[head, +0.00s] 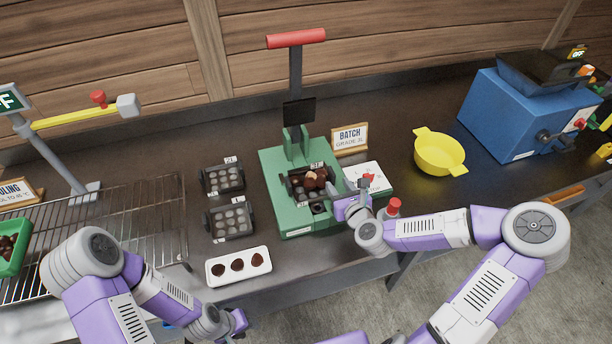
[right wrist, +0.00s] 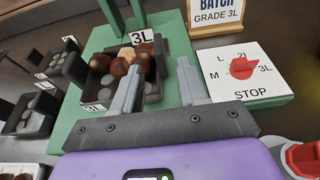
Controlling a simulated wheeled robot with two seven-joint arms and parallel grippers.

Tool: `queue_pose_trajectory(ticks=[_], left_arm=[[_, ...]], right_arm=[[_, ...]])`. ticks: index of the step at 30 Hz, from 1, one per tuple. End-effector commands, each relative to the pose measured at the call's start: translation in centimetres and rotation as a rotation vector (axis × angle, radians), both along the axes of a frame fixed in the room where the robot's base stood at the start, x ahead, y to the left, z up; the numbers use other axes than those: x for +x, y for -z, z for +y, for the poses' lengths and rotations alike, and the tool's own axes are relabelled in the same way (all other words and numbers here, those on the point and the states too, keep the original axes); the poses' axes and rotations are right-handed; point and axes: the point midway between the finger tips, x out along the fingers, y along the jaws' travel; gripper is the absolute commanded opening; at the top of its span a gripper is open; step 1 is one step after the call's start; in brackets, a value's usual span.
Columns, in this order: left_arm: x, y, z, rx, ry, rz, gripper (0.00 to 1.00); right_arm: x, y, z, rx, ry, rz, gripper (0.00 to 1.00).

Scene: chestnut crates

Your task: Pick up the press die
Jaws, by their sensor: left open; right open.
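The press die (head: 291,193) is a dark tray labelled 3L, seated on the green press (head: 273,178) and holding several brown chestnuts and one paler one. It also shows in the right wrist view (right wrist: 152,98), with round grey cups on its floor. My right gripper (right wrist: 160,75) is open at the die's right side. One finger overlaps the right wall and the other stands outside it; I cannot tell whether they touch. It also shows in the head view (head: 338,188). My left gripper (head: 238,322) is open and empty near the counter's front edge, away from the die.
Two similar dark dies (head: 222,178) (head: 230,219) lie left of the press. A white tray (head: 238,265) with three dark pieces is in front. A dial card (right wrist: 240,70), yellow bowl (head: 439,153) and blue machine (head: 527,112) stand right. A wire rack (head: 120,225) is left.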

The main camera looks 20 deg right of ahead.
Motion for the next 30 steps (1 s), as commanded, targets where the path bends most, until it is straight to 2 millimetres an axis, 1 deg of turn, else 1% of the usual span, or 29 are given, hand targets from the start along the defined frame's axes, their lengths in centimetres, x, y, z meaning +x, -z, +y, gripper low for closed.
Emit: queue_pose_trajectory(ticks=[3, 7, 12, 15, 18, 24, 25, 30], left_arm=[[-0.1, 0.5, 0.0, 0.000, 0.000, 0.001, 0.43], [-0.1, 0.9, 0.0, 0.000, -0.001, 0.001, 0.43], [0.0, 1.7, 0.0, 0.000, -0.001, 0.001, 0.43], [0.0, 1.9, 0.0, 0.000, -0.001, 0.001, 0.43], [0.0, 1.9, 0.0, 0.000, -0.001, 0.001, 0.43], [0.0, 1.9, 0.0, 0.000, 0.000, 0.001, 0.43], [0.0, 1.9, 0.0, 0.000, 0.000, 0.001, 0.43], [0.0, 1.9, 0.0, 0.000, 0.000, 0.001, 0.43]], right_arm=[[1.3, 0.5, 0.1, 0.001, -0.002, 0.000, 0.43], [2.7, 0.7, 0.1, -0.001, -0.001, -0.001, 0.43], [5.2, 0.9, 0.1, -0.001, -0.001, 0.000, 0.43], [6.3, 1.2, 0.2, 0.000, -0.003, 0.001, 0.43], [6.8, 1.4, 0.1, 0.000, -0.002, 0.002, 0.43], [6.8, 1.3, 0.1, -0.001, -0.003, 0.002, 0.43], [6.8, 1.3, 0.1, -0.001, -0.003, 0.002, 0.41], [6.8, 1.3, 0.1, -0.001, -0.003, 0.002, 0.15]])
